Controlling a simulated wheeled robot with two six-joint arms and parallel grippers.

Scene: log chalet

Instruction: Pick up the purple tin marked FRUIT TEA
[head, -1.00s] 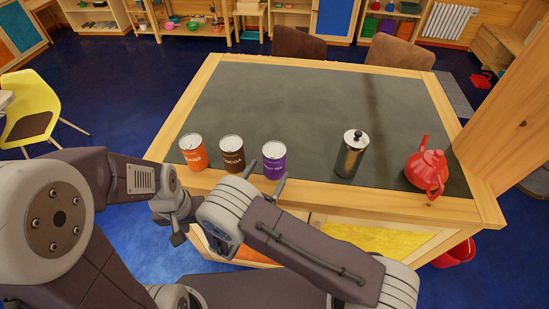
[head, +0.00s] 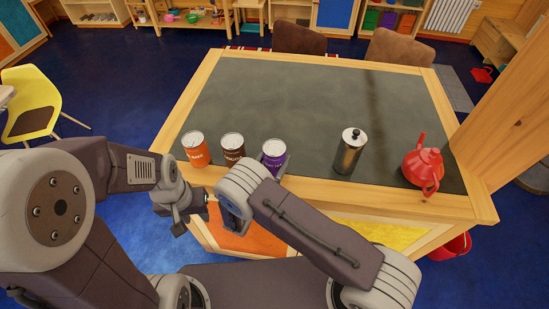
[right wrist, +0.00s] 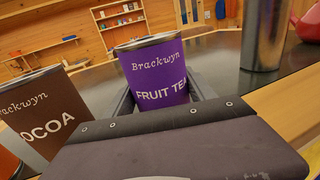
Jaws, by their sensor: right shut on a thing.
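The purple tin marked FRUIT TEA (head: 273,157) stands upright near the front edge of the dark-topped table (head: 300,100), at the right end of a row of three tins. In the right wrist view the tin (right wrist: 155,75) is upright between my right fingers, its label facing the camera. My right gripper (right wrist: 160,100) is shut on it; in the head view my right wrist hides most of this grip. I cannot see any gap under the tin. My left gripper (head: 190,224) is open and empty, in front of the table's near edge.
The brown COCOA tin (head: 233,148) stands close to the left of the purple tin, with an orange tin (head: 195,149) beyond it. A steel press pot (head: 349,152) and a red teapot (head: 423,168) stand to the right. The back of the tabletop is clear.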

